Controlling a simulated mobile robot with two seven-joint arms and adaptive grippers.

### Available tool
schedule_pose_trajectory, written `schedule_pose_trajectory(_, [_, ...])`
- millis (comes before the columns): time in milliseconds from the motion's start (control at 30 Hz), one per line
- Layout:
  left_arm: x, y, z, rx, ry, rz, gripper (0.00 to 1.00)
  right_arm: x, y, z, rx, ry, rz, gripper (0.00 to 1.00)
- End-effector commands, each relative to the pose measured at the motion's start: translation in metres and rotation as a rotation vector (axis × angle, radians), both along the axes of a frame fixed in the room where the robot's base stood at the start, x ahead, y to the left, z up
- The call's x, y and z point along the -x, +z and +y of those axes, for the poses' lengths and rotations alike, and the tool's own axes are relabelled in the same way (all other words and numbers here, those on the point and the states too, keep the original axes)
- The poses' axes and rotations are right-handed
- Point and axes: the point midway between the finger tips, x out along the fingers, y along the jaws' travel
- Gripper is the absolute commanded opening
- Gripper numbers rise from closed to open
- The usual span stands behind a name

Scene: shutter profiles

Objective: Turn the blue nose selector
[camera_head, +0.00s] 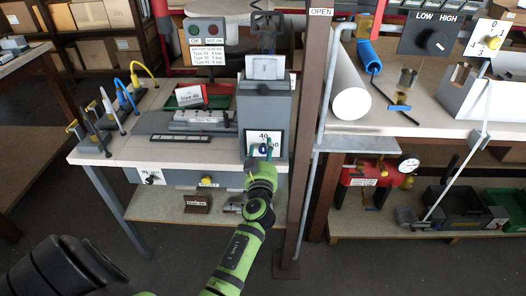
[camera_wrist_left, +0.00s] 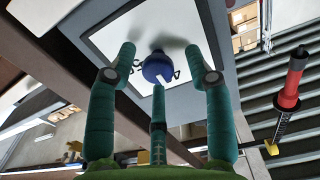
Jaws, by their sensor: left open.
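The blue nose selector (camera_wrist_left: 157,67) is a round knob with a white pointer on a white plate (camera_wrist_left: 110,40) in the left wrist view. In the head view the plate, marked 40 and 50, is on the front of a grey box (camera_head: 266,112), and the knob (camera_head: 264,150) is partly hidden by my gripper. My left gripper (camera_head: 262,157) is at the plate from the front. In the left wrist view its teal fingers (camera_wrist_left: 160,75) are spread open on both sides of the knob, seemingly not touching it. My right gripper is not in view.
A brown post (camera_head: 308,130) stands close to the right of the grey box. A workbench (camera_head: 120,150) with hooked tools and a red and green tray lies to the left. Another bench (camera_head: 350,127) with a white roll stands to the right.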

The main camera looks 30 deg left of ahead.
Motion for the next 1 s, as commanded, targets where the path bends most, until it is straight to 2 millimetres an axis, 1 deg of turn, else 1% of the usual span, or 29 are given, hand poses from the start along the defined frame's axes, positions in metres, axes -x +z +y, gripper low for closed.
schedule_pose_trajectory(100, [0.0001, 0.0000, 0.0000, 0.000, 0.000, 0.000, 0.52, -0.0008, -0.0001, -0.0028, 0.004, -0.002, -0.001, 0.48])
schedule_pose_trajectory(167, [0.0002, 0.0000, -0.0001, 0.000, 0.000, 0.000, 0.28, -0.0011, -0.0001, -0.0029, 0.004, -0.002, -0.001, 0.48])
schedule_pose_trajectory(200, [0.0002, 0.0000, -0.0001, 0.000, 0.000, 0.000, 0.12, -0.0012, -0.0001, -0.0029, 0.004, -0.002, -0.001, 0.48])
schedule_pose_trajectory(233, [0.0002, 0.0001, -0.0001, 0.000, 0.000, 0.000, 0.00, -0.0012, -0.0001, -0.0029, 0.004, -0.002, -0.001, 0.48])
schedule_pose_trajectory(667, [-0.0003, 0.0023, 0.0002, -0.033, 0.000, 0.013, 0.00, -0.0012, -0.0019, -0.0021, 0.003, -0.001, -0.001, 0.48])
schedule_pose_trajectory(833, [-0.0006, 0.0028, 0.0000, -0.104, 0.000, 0.054, 0.00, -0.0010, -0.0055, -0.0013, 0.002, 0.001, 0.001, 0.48])
schedule_pose_trajectory(1000, [-0.0010, 0.0032, -0.0002, -0.219, 0.001, 0.123, 0.00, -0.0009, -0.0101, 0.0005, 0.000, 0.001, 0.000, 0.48])
